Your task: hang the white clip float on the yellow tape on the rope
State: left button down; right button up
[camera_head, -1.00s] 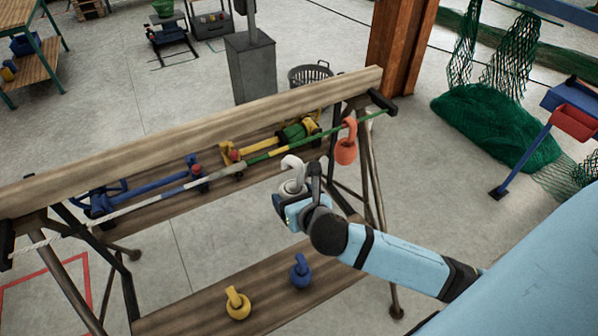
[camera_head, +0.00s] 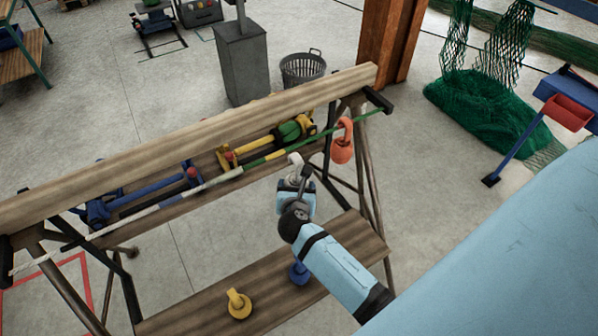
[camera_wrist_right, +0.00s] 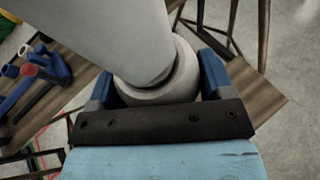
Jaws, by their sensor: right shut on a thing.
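The rope (camera_head: 220,179) runs along the near side of the wooden beam, pale at the left and green at the right. A small yellowish band, likely the yellow tape (camera_head: 277,154), shows on its green part. My right gripper (camera_head: 294,183) is shut on the white clip float (camera_head: 295,160), whose hook points up close to the rope. I cannot tell whether they touch. In the right wrist view the float (camera_wrist_right: 165,86) sits between the blue fingers, its pale hook filling the upper left. My left gripper is not in view.
An orange float (camera_head: 341,150) hangs on the rope to the right. A yellow float (camera_head: 239,304) and a blue float (camera_head: 299,272) stand on the lower plank (camera_head: 200,306). The wooden beam (camera_head: 150,149) and trestle legs are close by. A shelf behind the rope holds tools.

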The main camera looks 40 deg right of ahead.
jog(key=shift+w+f+b, duration=0.1)
jog(key=shift+w+b, duration=0.6)
jog(key=shift+w, duration=0.75)
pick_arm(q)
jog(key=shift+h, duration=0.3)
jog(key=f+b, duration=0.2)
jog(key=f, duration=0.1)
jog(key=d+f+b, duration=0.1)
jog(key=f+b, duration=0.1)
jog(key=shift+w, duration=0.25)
pick_arm(e)
jog(key=w, duration=0.1)
jog(key=w+f, duration=0.1)
jog(key=w, duration=0.1)
jog(key=w+f, duration=0.1)
jog(key=shift+w+d+f, duration=0.2)
jog(key=shift+f, duration=0.05)
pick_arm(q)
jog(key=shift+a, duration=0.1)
pick_arm(e)
jog(key=o, duration=1)
jog(key=shift+c, duration=0.2)
